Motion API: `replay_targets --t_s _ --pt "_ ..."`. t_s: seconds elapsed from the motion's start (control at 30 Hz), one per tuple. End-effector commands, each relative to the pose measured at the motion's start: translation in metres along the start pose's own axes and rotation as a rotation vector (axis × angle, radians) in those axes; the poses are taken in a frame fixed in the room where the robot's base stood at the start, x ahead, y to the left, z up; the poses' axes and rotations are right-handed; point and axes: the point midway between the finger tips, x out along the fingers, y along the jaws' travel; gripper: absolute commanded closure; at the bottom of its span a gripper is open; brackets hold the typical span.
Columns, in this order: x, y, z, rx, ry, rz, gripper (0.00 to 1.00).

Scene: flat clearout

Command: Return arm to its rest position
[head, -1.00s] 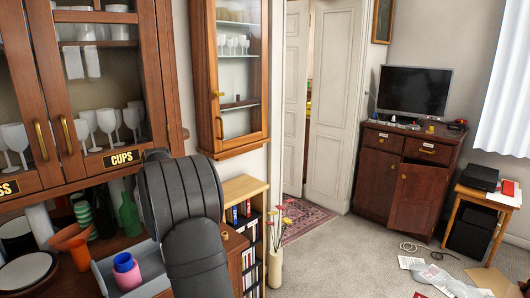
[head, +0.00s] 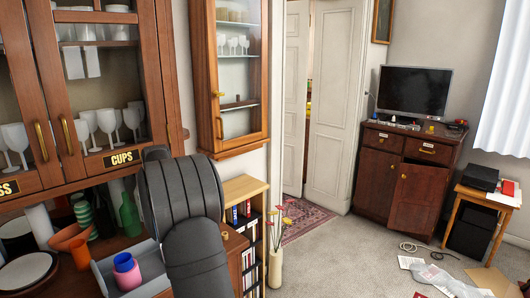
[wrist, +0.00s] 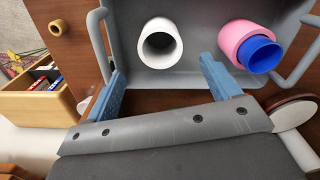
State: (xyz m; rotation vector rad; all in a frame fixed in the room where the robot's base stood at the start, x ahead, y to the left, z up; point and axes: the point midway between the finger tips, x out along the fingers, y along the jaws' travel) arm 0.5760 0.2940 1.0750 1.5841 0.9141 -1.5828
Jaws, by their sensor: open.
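My gripper (wrist: 160,92) shows in the wrist view with its two blue fingers spread wide apart and nothing between them. The fingertips are at the near edge of a grey tray (wrist: 197,72); I cannot tell if they touch it. In the tray stand a white cup (wrist: 160,43) and a pink cup (wrist: 238,38) with a blue cup (wrist: 260,54) in it. In the head view my dark arm rises in front of the cupboard and the gripper itself is hidden. The grey tray also shows there (head: 96,272), with the pink cup (head: 128,280) in it.
A wooden cupboard with glass doors (head: 85,100) hangs over the counter. A bookshelf (head: 245,190) and a vase of flowers (head: 276,265) are to the right.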

Motion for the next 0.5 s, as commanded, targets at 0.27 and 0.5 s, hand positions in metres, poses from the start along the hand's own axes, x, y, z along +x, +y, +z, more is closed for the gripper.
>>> replay_targets --t_s 0.27,0.5 --pt "-0.014 -0.057 -0.007 0.068 0.001 0.0 0.18" --pt "-0.024 -0.104 -0.012 0.112 0.0 0.0 0.18"
